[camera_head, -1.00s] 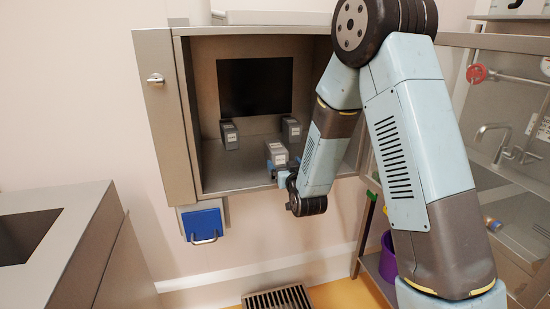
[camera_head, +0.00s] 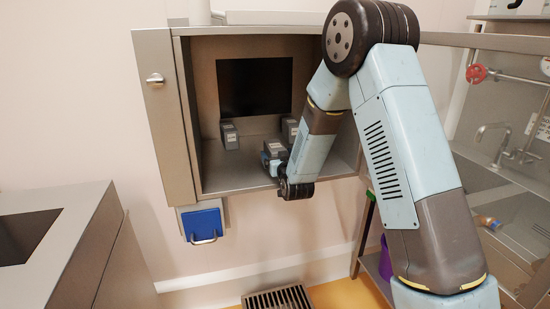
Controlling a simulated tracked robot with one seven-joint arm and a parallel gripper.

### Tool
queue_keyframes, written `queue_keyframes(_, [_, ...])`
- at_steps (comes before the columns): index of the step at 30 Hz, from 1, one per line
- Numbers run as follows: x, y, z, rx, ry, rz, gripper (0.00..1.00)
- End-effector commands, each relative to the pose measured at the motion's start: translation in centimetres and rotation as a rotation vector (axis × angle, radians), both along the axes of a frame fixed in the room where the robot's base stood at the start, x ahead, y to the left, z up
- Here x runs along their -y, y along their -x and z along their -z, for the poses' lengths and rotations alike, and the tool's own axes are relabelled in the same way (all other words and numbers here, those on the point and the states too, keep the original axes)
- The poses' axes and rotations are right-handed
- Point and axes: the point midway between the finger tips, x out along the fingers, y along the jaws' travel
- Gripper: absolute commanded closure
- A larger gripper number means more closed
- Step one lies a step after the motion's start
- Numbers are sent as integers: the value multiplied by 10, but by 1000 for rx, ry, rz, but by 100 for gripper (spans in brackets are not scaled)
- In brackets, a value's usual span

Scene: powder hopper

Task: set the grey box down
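A grey box (camera_head: 274,148) with a pale label is at the front of the open wall cabinet (camera_head: 236,191), above its floor. My gripper (camera_head: 270,161) reaches in from the front right and looks shut on this box, though its fingers are small and partly hidden by my wrist. I cannot tell whether the box touches the cabinet floor. Two similar grey boxes stand further back: one at the left (camera_head: 230,136) and one at the right (camera_head: 289,127), the right one partly hidden by my arm.
The cabinet door (camera_head: 163,120) stands open at the left. A dark panel (camera_head: 255,86) is on the cabinet's back wall. A blue-fronted unit (camera_head: 203,224) hangs below. Cabinet floor between the left box and my gripper looks clear. A sink bench is at the right.

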Motion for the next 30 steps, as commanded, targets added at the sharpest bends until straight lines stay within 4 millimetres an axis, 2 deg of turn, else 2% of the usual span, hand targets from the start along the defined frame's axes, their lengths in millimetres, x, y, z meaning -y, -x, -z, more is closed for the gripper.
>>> queue_keyframes(2, [0, 0, 0, 0, 0, 0, 13])
queue_keyframes(22, [0, 0, -1, 1, 0, -1, 76])
queue_keyframes(30, [0, 0, -5, 2, -1, -1, 77])
